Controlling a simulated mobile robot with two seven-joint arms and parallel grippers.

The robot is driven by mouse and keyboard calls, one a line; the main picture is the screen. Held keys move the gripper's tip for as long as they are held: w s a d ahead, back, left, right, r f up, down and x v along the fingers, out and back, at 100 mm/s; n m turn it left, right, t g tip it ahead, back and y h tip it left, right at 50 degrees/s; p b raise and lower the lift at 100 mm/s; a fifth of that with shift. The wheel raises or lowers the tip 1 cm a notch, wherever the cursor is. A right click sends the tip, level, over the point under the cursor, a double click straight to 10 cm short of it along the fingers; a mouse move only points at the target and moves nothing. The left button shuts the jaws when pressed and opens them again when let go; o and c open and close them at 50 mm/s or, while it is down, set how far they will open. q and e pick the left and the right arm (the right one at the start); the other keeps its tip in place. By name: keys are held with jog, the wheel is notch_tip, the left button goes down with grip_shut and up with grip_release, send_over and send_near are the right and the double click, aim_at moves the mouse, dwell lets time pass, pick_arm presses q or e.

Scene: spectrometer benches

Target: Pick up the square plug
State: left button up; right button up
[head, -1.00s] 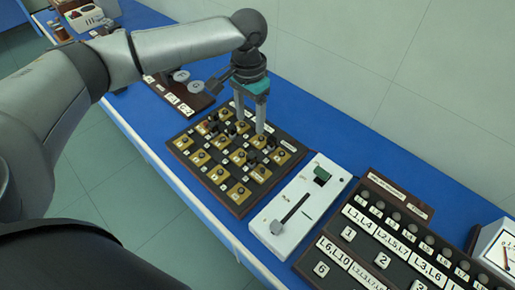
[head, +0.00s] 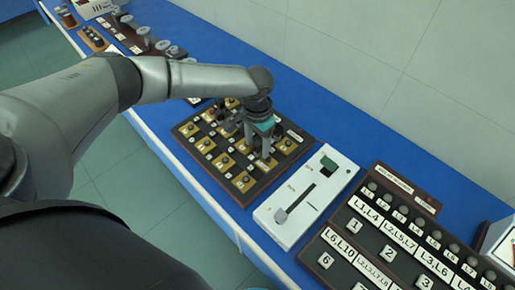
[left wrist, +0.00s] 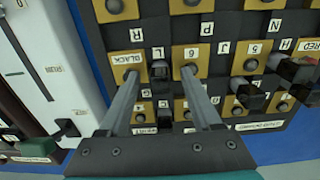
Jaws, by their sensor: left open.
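The dark board (head: 240,203) with brass plates and labelled sockets lies on the blue bench; it fills much of the left wrist view (left wrist: 225,60). My left gripper (head: 258,150) is open and points down at the board. In the left wrist view its two fingers (left wrist: 160,74) stand either side of a small dark block-like plug (left wrist: 160,70), near the labels BLACK and 6. I cannot tell whether the fingers touch it, or whether it is the square plug. Other dark plugs (left wrist: 250,97) stand to the right in that view. My right gripper is not in view.
A white slider box (head: 306,200) stands right of the board, close to it. Beyond it is a dark panel (head: 385,240) with numbered buttons and labels. A rack with round discs (head: 145,35) lies at the back left. A pale wall borders the bench.

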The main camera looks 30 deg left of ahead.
pick_arm(q)
jog(key=shift+f, duration=0.25)
grip_shut()
dwell(0.3)
